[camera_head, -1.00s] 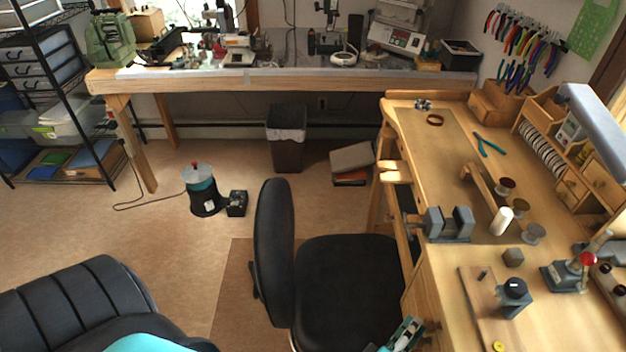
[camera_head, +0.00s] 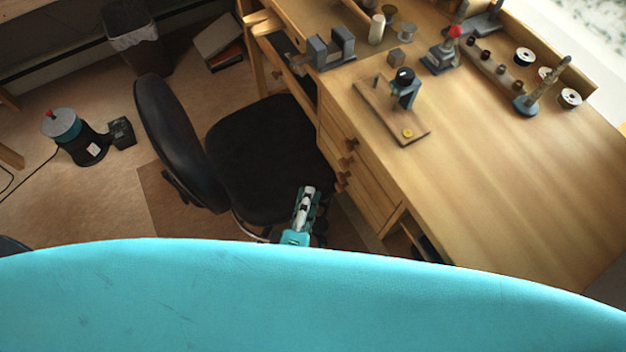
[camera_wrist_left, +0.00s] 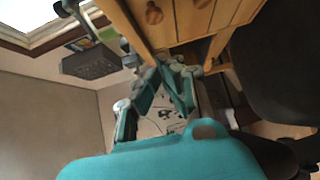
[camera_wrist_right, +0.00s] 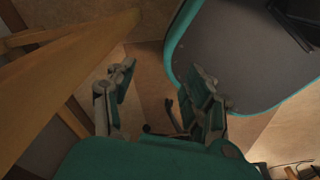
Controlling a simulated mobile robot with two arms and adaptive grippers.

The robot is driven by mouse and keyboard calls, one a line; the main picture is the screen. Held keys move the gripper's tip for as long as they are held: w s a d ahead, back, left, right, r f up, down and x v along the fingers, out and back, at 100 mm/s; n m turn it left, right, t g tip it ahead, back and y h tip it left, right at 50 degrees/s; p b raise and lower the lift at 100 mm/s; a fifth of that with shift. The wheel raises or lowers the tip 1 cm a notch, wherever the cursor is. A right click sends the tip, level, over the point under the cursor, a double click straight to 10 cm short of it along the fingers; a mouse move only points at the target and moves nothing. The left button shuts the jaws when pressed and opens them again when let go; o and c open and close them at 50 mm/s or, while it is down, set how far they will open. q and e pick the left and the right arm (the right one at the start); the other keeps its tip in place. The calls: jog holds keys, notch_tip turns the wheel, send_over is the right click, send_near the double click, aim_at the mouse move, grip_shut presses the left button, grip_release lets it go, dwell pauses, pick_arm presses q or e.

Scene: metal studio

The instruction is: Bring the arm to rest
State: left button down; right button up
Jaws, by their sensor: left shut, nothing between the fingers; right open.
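My left gripper (camera_head: 308,200) is low in the head view, just right of the black chair seat and left of the workbench drawers. It is shut and empty, and its fingers also show in the left wrist view (camera_wrist_left: 163,75) near the wooden drawer front. My right gripper (camera_wrist_right: 160,88) shows only in the right wrist view. Its two fingers are apart with nothing between them, above the brown floor. The right gripper is out of sight in the head view, where my own teal body covers the lower part.
The black chair (camera_head: 265,145) stands close to the left gripper. The wooden workbench (camera_head: 500,170) has drawers (camera_head: 355,170) facing it; its right part is bare. A wooden beam (camera_wrist_right: 65,75) lies left of the right gripper. A teal-and-black canister (camera_head: 75,138) stands on the floor.

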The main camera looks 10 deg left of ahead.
pick_arm(q)
jog(key=s+a+f+m+g+h, duration=0.1)
jog(key=s+f+m+g, duration=0.25)
jog(key=f, duration=0.55)
jog(key=s+a+f+m+g, duration=0.15)
jog(key=f+m, duration=0.25)
jog(key=f, duration=0.5)
jog(key=s+a+f+m+g+h, duration=0.1)
jog(key=s+f+m+g, duration=0.25)
jog(key=f, duration=0.55)
jog(key=s+a+f+m+g+y, duration=0.4)
jog(key=s+a+f+m+g, duration=0.3)
jog(key=s+a+f, duration=0.8)
jog(key=shift+s+f+m+g, duration=0.4)
jog(key=shift+s+f+g, duration=0.2)
jog(key=shift+s, duration=0.6)
jog(key=shift+a, duration=0.1)
